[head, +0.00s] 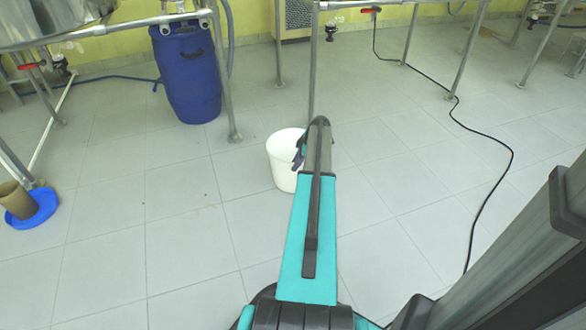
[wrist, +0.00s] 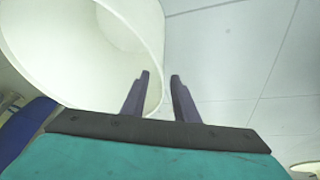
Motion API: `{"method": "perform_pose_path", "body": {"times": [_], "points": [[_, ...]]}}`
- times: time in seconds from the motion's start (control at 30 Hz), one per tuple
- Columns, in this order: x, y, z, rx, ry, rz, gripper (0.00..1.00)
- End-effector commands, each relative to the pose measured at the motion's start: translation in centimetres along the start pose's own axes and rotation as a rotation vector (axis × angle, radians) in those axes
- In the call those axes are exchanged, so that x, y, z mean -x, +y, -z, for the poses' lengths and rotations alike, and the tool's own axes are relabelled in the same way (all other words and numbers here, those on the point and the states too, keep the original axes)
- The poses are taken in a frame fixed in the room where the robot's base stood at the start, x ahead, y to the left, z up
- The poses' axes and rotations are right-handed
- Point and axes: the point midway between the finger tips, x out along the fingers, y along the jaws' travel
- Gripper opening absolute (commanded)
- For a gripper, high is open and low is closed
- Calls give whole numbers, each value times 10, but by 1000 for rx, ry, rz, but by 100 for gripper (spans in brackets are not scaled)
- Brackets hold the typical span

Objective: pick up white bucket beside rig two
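The white bucket (head: 283,164) stands upright on the tiled floor, partly hidden behind the end of my arm in the head view. In the wrist view the bucket (wrist: 60,50) fills the upper left, with its open mouth facing the camera. My gripper (wrist: 160,75) is open at the bucket's rim. The left finger appears over the bucket's mouth and the right finger outside it, with the rim edge between them. A gap shows between the fingers; I cannot tell whether either one touches the wall. In the head view the fingers are mostly hidden by the arm.
A blue drum (head: 188,75) stands behind left of the bucket, beside metal frame legs (head: 226,80). A blue lid with a brown cylinder (head: 18,200) is at far left. A black cable (head: 490,185) runs along the floor at right. Floor left of the bucket is clear.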

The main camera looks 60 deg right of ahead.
Motion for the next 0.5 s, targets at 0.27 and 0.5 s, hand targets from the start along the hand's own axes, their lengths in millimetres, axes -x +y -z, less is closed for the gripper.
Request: {"method": "perform_pose_path", "body": {"times": [0.27,0.5], "points": [[-5,0,0,0,0,0,27],[-8,0,0,1,0,1,27]]}}
